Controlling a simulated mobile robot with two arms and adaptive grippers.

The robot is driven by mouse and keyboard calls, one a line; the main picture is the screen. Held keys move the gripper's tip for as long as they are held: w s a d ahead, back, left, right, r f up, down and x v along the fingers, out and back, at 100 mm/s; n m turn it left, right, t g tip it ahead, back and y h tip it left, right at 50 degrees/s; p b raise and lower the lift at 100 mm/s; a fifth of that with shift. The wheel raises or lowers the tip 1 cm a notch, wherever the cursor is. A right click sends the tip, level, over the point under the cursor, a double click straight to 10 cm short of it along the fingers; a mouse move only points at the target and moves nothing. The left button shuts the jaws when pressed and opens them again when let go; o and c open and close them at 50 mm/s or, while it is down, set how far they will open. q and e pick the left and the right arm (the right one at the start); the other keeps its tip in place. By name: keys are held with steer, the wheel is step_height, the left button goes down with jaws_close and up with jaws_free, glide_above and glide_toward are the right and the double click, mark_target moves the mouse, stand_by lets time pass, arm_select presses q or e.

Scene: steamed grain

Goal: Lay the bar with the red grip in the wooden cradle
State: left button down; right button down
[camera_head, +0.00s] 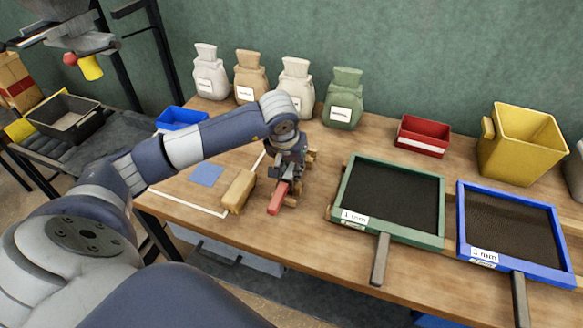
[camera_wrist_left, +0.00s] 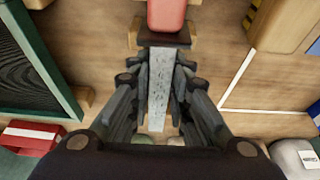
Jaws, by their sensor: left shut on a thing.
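The bar has a red grip (camera_head: 278,197) that points toward the front of the table. In the left wrist view its flat grey metal part (camera_wrist_left: 160,85) runs between my fingers, with the red grip (camera_wrist_left: 167,14) at the top. My left gripper (camera_head: 289,168) is shut on the metal part, pointing down. The wooden cradle (camera_head: 311,156) is mostly hidden beneath my gripper and the bar; pieces of it show on either side of the bar in the left wrist view (camera_wrist_left: 133,36). I cannot tell whether the bar touches the cradle. My right gripper is out of view.
A tan block (camera_head: 238,190) lies just left of the grip, near a blue square (camera_head: 207,174). A green-framed sieve (camera_head: 338,196) and a blue-framed sieve (camera_head: 463,222) lie to the right. Several sacks (camera_head: 343,98) stand behind, with a red bin (camera_head: 423,136) and yellow bin (camera_head: 520,142).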

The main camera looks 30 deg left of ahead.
arm_select(q)
steer(key=shift+s+d+f, duration=0.1)
steer(key=shift+s+f, duration=0.05)
steer(key=shift+f, duration=0.2)
steer(key=c, duration=1.4)
jaws_free()
steer(key=shift+s, duration=0.1)
steer(key=shift+f, duration=0.25)
steer(key=v, duration=1.2)
steer(key=shift+w+r, duration=0.35)
steer(key=shift+f, duration=0.1)
